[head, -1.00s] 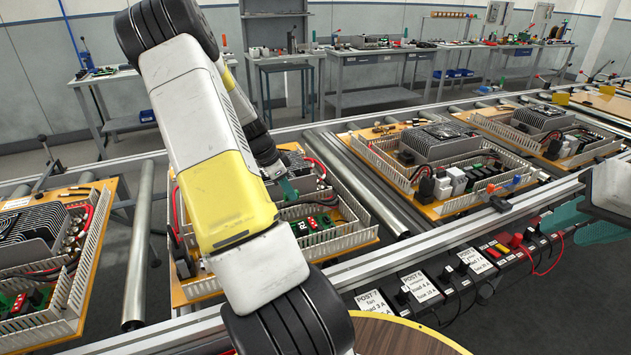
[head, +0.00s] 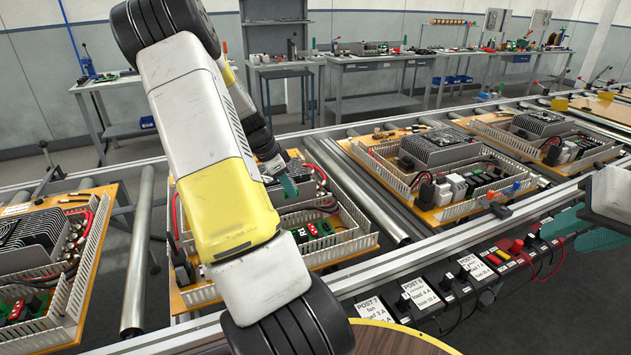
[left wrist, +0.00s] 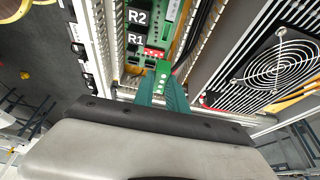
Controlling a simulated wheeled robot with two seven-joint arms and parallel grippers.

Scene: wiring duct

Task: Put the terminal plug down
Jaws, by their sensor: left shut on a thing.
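The terminal plug (left wrist: 162,77) is a small green block with a row of pale round spots. In the left wrist view it is between the teal fingertips of my left gripper (left wrist: 163,88), which is shut on it. The plug is above or close to a green circuit board (left wrist: 158,40) by the R1 and R2 labels; I cannot tell whether it touches. In the head view my left gripper (head: 288,187) is over the middle panel, partly behind my arm, and the plug cannot be made out. My right gripper (head: 561,240) is at the right edge, its teal fingers apart and empty.
The middle panel has a white slotted duct wall (head: 330,250) and green relay modules (head: 312,229). A fan grille (left wrist: 283,62) is right of the plug. More panels (head: 440,165) stand along the roller conveyor. Labelled posts (head: 420,292) line its front rail.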

